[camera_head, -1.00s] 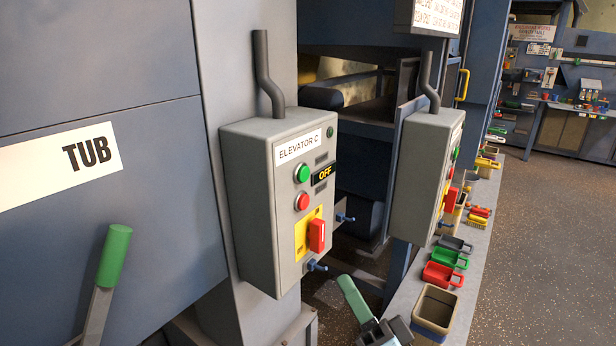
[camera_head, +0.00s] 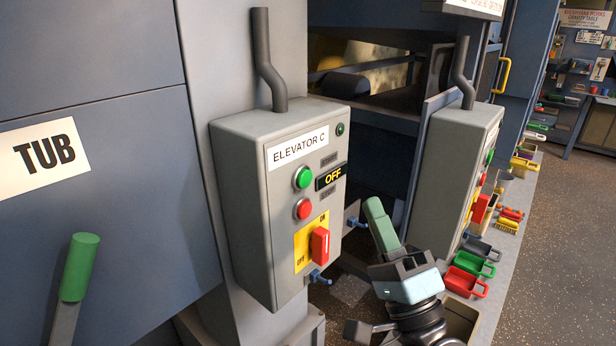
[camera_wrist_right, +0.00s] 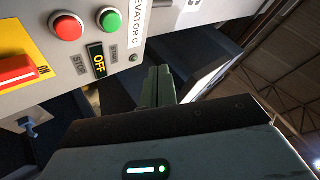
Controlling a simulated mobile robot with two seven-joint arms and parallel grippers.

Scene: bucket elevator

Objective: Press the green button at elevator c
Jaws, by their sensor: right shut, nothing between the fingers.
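The green button (camera_head: 303,177) is on the front of the grey Elevator C box (camera_head: 245,190), above a red button (camera_head: 304,209) and left of a display reading OFF (camera_head: 330,177). My right gripper (camera_head: 374,207) is shut and empty. It is to the right of the box and lower than the green button, apart from it. In the right wrist view the green button (camera_wrist_right: 110,20) is at the top, left of the shut fingers (camera_wrist_right: 157,85). My left gripper is not in view.
A red rotary switch (camera_head: 320,244) on a yellow plate is low on the box. A second grey control box (camera_head: 455,180) stands to the right. Several bins, one red (camera_head: 465,283), line the ledge. A green-topped lever (camera_head: 79,265) is at left.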

